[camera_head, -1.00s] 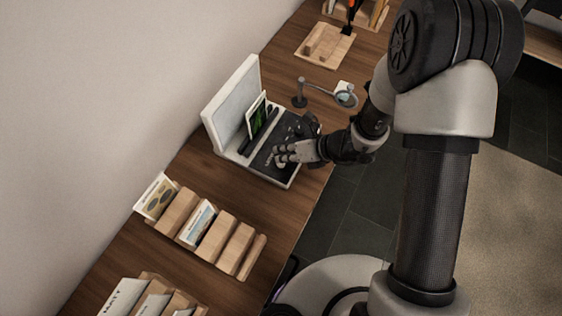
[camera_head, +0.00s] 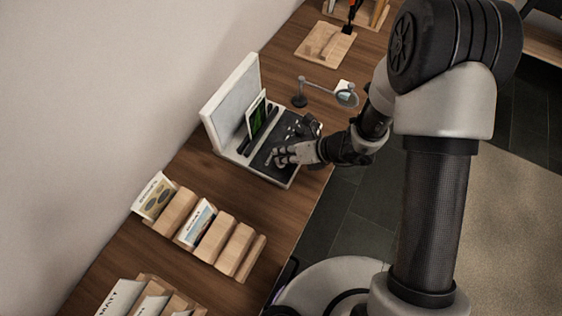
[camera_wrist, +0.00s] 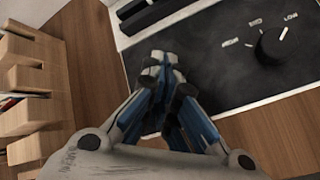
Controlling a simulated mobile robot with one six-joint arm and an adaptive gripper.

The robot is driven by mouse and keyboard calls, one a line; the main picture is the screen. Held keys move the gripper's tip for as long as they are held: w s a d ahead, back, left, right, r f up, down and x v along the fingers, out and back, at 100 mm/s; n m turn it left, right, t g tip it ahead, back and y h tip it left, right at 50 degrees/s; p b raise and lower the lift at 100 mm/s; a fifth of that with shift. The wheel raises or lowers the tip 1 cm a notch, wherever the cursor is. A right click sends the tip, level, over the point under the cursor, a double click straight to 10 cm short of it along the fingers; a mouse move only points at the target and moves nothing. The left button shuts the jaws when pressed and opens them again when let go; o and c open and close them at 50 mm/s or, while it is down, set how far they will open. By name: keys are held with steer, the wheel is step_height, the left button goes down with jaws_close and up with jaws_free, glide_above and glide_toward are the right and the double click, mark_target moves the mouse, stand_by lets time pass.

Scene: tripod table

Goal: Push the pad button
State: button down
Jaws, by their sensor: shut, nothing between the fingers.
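A white device with an upright back panel (camera_head: 228,98) stands on the wooden table. Its flat base carries a black control panel (camera_head: 262,160), which also shows in the wrist view (camera_wrist: 215,75). My gripper (camera_head: 277,155) is shut and empty, over the front part of this panel. I cannot make out a pad button; my fingers hide part of the panel. A black dial (camera_wrist: 275,46) with white lettering is to the right of the fingers.
A card with a green picture (camera_head: 258,116) stands in the device. A magnifier on a stand (camera_head: 300,98) is behind it. Wooden card racks (camera_head: 213,232) stand on the table (camera_head: 285,205) in front. A wooden block board (camera_head: 325,42) is farther back.

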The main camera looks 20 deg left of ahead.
steer(key=shift+f, duration=0.15)
steer(key=shift+r+p, duration=0.55)
steer(key=shift+r, duration=0.25)
step_height(320, 180, up, 6)
steer(key=p, duration=0.4)
steer(key=shift+p, duration=0.4)
